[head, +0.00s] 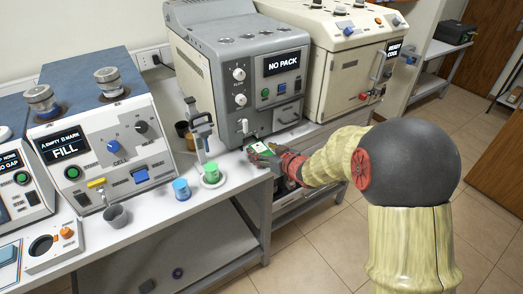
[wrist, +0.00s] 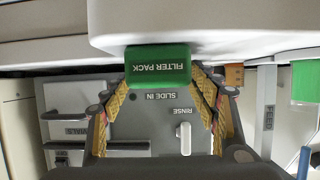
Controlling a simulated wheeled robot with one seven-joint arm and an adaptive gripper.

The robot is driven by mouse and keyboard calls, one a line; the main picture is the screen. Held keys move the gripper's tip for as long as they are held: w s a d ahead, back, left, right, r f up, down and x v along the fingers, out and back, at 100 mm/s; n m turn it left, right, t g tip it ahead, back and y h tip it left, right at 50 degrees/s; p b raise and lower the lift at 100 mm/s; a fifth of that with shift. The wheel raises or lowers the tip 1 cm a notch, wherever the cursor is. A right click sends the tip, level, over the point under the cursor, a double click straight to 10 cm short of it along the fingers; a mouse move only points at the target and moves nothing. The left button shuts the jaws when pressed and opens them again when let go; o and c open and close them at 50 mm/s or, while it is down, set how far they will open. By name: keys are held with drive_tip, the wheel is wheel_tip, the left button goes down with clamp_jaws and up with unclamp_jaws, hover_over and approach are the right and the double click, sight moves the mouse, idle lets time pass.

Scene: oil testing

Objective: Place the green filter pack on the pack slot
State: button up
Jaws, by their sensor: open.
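The green filter pack (wrist: 158,67), with white "FILTER PACK" lettering upside down, shows in the wrist view between the tips of my gripper (wrist: 160,88). The jaws are open, one finger on each side of the pack; I cannot tell whether they touch it. Behind it is a grey panel (wrist: 150,120) marked "SLIDE IN" and "RINSE". The machine's display (head: 282,62) reads "NO PACK". The slot itself is not clearly visible.
A metal clamp stand (head: 200,125), a blue cup (head: 181,190) and a green cup (head: 211,173) stand left of my gripper. A cream machine (head: 345,65) is right of the grey one, and a "FILL" machine (head: 95,145) is left. The bench front edge is close below my gripper.

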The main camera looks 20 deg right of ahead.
drive_tip(key=s+d+r+m+g+h+p, duration=0.1)
drive_tip(key=s+d+r+m+h+p, duration=0.2)
drive_tip(key=s+r, duration=0.5)
drive_tip(key=s+d+r+g+h+p, duration=0.1)
drive_tip(key=s+d+r+h, duration=0.2)
drive_tip(key=s+d+r, duration=0.55)
drive_tip(key=s+a+g, duration=0.1)
drive_tip(key=s+a, duration=0.3)
drive_tip(key=s, duration=0.4)
drive_tip(key=s+a+g+y, duration=0.1)
drive_tip(key=s+a+g, duration=0.1)
drive_tip(key=s+a, duration=0.2)
drive_tip(key=s+a+g, duration=0.2)
drive_tip(key=s+a, duration=0.1)
drive_tip(key=s, duration=0.8)
drive_tip(key=shift+s+a+m+y, duration=0.3)
drive_tip(key=shift+s+a+y, duration=0.05)
drive_tip(key=shift+a+y, duration=0.05)
